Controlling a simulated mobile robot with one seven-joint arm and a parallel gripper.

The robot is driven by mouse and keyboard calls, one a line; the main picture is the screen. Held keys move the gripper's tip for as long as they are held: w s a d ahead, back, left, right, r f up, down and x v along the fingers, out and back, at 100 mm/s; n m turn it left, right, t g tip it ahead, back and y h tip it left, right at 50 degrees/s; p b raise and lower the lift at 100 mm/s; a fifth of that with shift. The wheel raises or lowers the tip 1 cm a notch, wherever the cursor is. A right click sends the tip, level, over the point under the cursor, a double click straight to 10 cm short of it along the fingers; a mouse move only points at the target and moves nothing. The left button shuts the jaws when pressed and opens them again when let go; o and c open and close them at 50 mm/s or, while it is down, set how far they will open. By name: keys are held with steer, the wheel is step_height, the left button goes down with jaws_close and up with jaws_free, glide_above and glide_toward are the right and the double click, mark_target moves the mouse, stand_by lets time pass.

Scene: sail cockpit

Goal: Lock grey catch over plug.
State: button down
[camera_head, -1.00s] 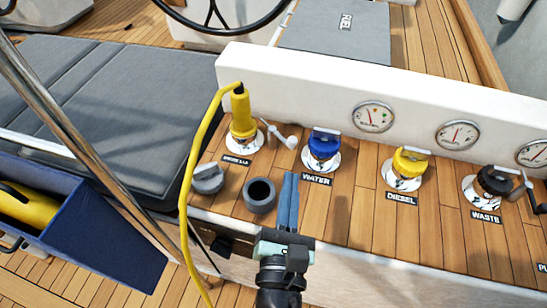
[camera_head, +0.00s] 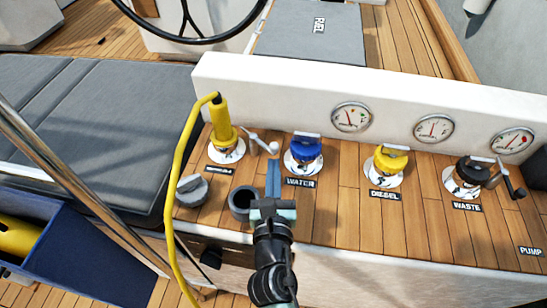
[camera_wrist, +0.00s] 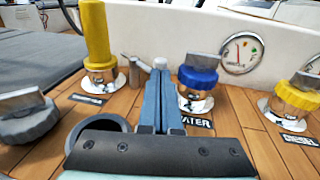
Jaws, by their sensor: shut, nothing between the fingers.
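The yellow plug (camera_head: 221,119) with its yellow cable stands upright in the leftmost deck fitting (camera_head: 227,151); it also shows in the wrist view (camera_wrist: 96,35). The grey catch (camera_head: 263,143), a small lever with a pale knob, sits just right of the plug and points away from it to the right. In the wrist view the catch (camera_wrist: 135,72) is partly behind my fingers. My gripper (camera_head: 273,165) is shut and empty, its blue fingers pointing toward the panel, a little in front of the catch. Whether the fingertips touch the catch cannot be told.
A grey cap (camera_head: 191,190) and an open dark cup (camera_head: 243,204) stand near my fingers. Blue water (camera_head: 305,150), yellow diesel (camera_head: 390,160) and black waste (camera_head: 469,175) caps line up to the right. A white wall with gauges (camera_head: 351,117) rises behind. The yellow cable hangs on the left.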

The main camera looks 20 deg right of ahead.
steer(key=shift+x, duration=1.25)
steer(key=shift+d+r+p, duration=0.1)
steer(key=shift+r+p, duration=0.1)
steer(key=shift+p, duration=0.6)
steer(key=shift+d+f+n+y+p, duration=0.15)
steer(key=shift+n+y+p, duration=0.15)
steer(key=shift+y+p, duration=0.15)
